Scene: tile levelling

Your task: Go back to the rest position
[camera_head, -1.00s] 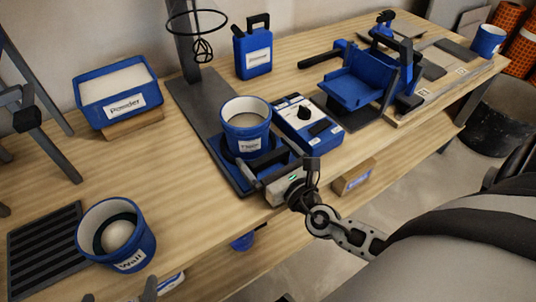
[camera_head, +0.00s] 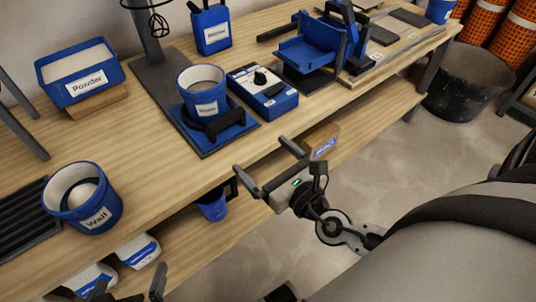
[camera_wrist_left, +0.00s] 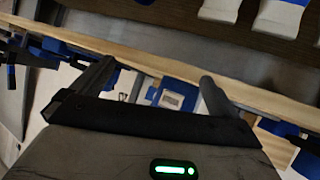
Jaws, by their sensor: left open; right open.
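My right gripper (camera_head: 268,166) is open and empty, in front of the table's front edge, with its two dark fingers apart. My left gripper (camera_head: 128,285) shows only at the bottom edge of the head view, with its fingers apart. In the left wrist view its two dark fingers (camera_wrist_left: 155,88) are apart with nothing held between them. A blue and white bucket (camera_head: 203,92) stands upright in the dark holder of the mixing stand (camera_head: 160,82), clear of my right gripper.
A blue bucket labelled Wall (camera_head: 82,195), a Powder bin (camera_head: 83,72), a blue jug (camera_head: 211,28) and a blue control box (camera_head: 262,92) stand on the wooden table (camera_head: 150,150). A lower shelf (camera_head: 210,240) holds white and blue containers. Floor (camera_head: 390,165) is open at right.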

